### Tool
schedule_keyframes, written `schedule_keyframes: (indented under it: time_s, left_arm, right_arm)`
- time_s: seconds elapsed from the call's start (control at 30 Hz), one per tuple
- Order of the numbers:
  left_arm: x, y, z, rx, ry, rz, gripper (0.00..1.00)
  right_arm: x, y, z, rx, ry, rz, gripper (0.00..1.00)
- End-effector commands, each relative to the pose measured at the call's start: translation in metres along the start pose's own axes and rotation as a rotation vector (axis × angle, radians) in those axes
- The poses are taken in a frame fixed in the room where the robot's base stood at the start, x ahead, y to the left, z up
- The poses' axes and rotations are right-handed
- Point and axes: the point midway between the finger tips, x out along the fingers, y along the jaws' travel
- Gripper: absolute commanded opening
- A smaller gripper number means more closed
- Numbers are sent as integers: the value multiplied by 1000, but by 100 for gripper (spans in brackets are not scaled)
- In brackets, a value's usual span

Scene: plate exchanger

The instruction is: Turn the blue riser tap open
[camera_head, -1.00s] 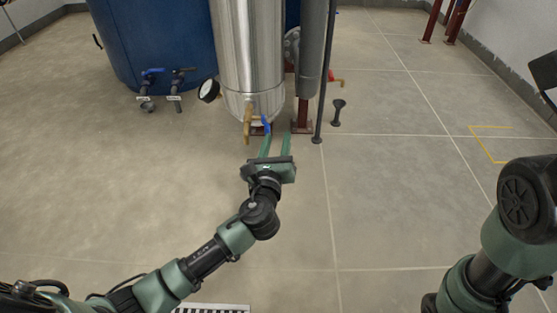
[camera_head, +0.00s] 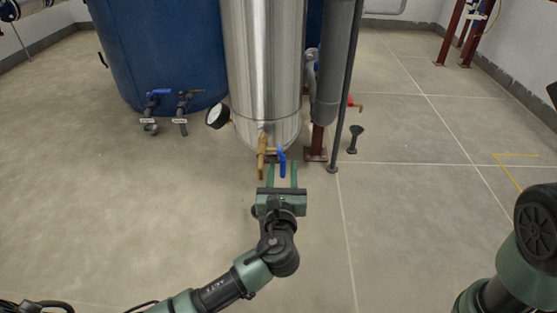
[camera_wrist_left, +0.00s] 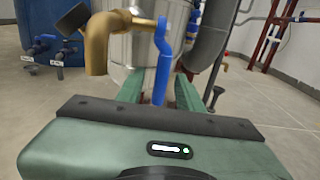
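The blue tap handle (camera_head: 282,163) hangs down beside a brass spout (camera_head: 262,156) at the foot of the steel cylinder. In the left wrist view the blue handle (camera_wrist_left: 162,62) points downward, with the brass spout (camera_wrist_left: 97,42) to its left. My left gripper (camera_head: 283,167) is open, its two green fingers pointing at the tap. The handle's lower end shows between the fingers in both views. In the left wrist view the left gripper (camera_wrist_left: 160,88) shows a gap on either side of the handle; I cannot tell if anything touches. My right gripper is out of view.
The steel cylinder (camera_head: 262,70) stands behind the tap, with a pressure gauge (camera_head: 217,116) at its left. A blue tank (camera_head: 165,55) with two small taps is behind left. Grey pipes (camera_head: 330,80) stand close on the right. The floor in front is clear.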

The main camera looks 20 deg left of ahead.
Motion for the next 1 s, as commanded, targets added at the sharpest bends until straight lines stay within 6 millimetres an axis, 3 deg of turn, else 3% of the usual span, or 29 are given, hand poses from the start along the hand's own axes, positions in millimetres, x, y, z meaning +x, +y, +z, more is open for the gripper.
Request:
schedule_keyframes:
  time_s: [0.43,0.57,1.0]
  left_arm:
    - [-4,-3,0,-1,0,1,36]
    - [-4,-3,0,-1,0,1,0]
    - [-4,-3,0,-1,0,1,0]
  right_arm:
    - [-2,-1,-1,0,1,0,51]
    - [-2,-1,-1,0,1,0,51]
    - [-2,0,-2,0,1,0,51]
